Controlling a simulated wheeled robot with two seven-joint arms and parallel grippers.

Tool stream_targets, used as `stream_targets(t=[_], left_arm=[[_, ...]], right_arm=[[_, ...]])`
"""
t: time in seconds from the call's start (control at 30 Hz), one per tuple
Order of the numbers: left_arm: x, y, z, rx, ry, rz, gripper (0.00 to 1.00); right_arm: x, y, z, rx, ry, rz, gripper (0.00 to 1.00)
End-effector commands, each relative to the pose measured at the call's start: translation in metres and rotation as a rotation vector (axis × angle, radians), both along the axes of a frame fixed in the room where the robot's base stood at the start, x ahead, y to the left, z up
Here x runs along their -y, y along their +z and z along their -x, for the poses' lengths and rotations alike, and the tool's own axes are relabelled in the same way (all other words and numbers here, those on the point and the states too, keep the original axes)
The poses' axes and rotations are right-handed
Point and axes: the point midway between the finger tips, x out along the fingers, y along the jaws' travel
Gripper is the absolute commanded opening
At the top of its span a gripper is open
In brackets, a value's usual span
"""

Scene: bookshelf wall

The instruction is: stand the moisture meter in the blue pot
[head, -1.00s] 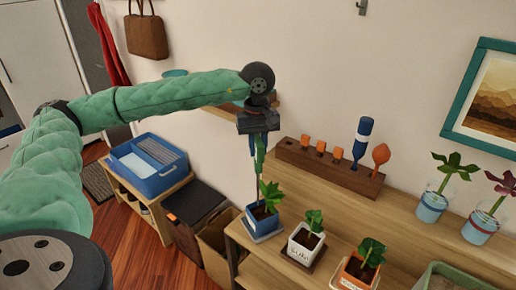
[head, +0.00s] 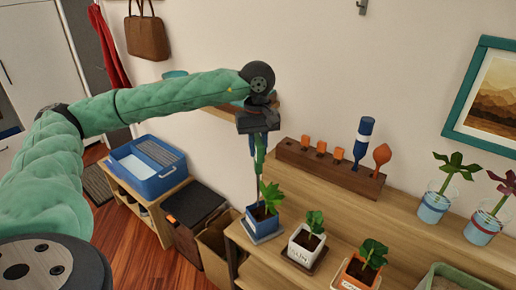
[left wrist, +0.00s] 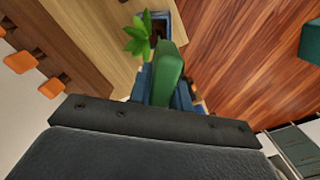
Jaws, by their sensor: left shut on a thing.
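The moisture meter (head: 261,158) has a green head and a thin probe hanging nearly upright. My left gripper (head: 256,146) is shut on its head, above the blue pot (head: 263,227). The probe runs down to the pot, beside its leafy plant (head: 271,195); I cannot tell whether its tip is in the soil. In the left wrist view the green meter head (left wrist: 169,75) sits between the fingers (left wrist: 165,92), hiding the probe. The blue pot (left wrist: 174,20) shows partly beyond it. My right gripper is not in view.
A white pot (head: 303,248) and an orange pot (head: 358,273) with plants stand right of the blue pot on the wooden shelf. A wooden rack (head: 318,165) with orange pieces and a blue tool stands behind. Glass jars (head: 433,207) hold cuttings at right.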

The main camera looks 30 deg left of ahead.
Motion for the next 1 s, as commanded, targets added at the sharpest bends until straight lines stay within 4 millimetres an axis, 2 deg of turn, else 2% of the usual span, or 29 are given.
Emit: stream_targets(t=[0.43,1.0], left_arm=[[0.000,-0.001,0.000,0.000,0.000,0.000,0.00],[0.000,-0.014,0.000,-0.001,0.000,-0.001,0.00]], right_arm=[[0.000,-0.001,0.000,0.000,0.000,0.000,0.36],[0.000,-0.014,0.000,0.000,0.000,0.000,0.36]])
